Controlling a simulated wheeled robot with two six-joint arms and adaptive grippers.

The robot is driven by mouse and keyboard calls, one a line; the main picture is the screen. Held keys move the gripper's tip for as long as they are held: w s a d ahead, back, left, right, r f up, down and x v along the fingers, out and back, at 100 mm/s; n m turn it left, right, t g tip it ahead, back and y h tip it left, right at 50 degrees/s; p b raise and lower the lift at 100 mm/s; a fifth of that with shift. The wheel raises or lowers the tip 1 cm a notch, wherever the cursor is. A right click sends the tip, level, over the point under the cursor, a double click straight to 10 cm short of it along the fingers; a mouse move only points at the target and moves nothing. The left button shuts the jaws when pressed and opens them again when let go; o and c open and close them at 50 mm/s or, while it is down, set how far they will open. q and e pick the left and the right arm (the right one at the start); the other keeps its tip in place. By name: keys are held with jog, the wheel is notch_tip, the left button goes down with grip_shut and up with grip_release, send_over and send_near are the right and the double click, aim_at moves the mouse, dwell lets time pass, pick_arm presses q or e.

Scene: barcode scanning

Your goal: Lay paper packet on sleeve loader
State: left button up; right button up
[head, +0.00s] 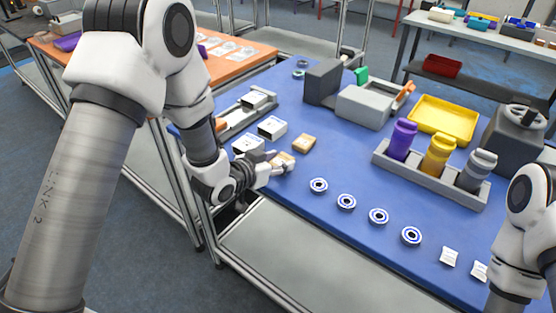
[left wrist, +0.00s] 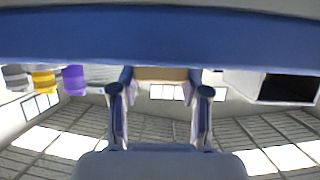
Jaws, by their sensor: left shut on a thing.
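My left gripper (head: 277,166) is low over the near left part of the blue table. It is shut on a tan paper packet (head: 287,158), partly hidden by the fingers. In the left wrist view the tan packet (left wrist: 160,73) spans the gap between the two fingertips (left wrist: 160,82). A second tan packet (head: 304,143) lies just beyond, apart from the gripper. A grey rail-like device, which looks like the sleeve loader (head: 234,122), stands at the table's left edge with a white-topped block on it. My right gripper is out of view.
White boxes (head: 272,127) lie between the packets and the rail device. Several ringed discs (head: 346,202) line the near edge. A grey holder (head: 385,156) with coloured bottles, a yellow tray (head: 443,120) and grey machines stand farther back. The table's middle is clear.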

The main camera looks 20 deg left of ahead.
pick_arm(q)
jog(key=o, duration=1.2)
jog(key=shift+f, duration=0.15)
jog(key=shift+c, duration=0.2)
jog(key=shift+s, duration=0.15)
